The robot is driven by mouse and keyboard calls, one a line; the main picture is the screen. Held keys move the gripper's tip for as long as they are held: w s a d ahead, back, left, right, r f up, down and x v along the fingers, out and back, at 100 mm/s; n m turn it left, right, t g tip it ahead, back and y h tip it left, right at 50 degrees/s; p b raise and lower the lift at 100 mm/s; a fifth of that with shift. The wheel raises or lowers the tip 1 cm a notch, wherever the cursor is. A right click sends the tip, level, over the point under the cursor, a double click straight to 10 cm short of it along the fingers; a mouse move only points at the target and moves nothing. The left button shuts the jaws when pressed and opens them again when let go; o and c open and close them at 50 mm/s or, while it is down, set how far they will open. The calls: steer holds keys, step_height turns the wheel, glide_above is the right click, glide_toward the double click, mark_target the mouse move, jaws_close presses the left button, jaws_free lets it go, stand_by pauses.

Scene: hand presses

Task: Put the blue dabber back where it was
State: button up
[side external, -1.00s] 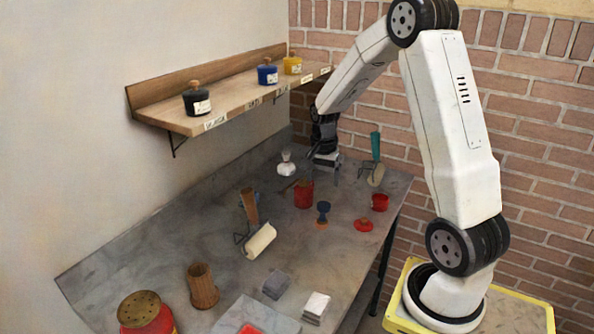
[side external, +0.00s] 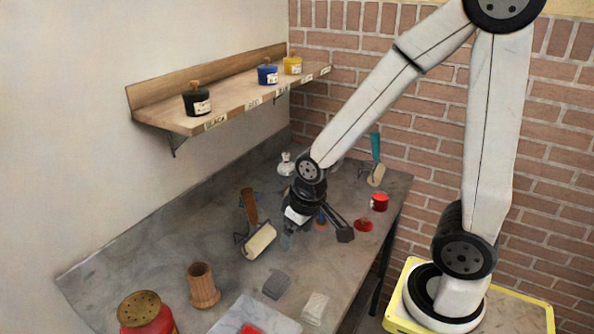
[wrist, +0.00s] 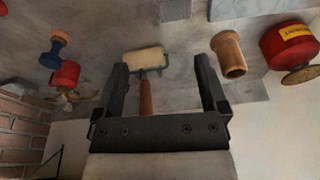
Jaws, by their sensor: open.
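The blue dabber (wrist: 57,49) shows at the upper left of the wrist view, a short blue body with tan-orange ends. It is left of my gripper's fingers and apart from them. In the side view it is mostly hidden behind my gripper (side external: 317,229); a bit of its orange end shows. My gripper is over the middle of the table, tilted, its fingers spread. In the wrist view my gripper (wrist: 161,66) is open with nothing held; the roller lies beyond the gap between the fingers.
A roller (side external: 259,241) on a stand, a wooden cup (side external: 203,286) and a red jar (side external: 146,315) stand to the left. The shelf (side external: 228,104) holds black, blue and yellow jars.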

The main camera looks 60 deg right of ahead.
steer(key=shift+s+a+n, duration=0.5)
steer(key=shift+a, duration=0.05)
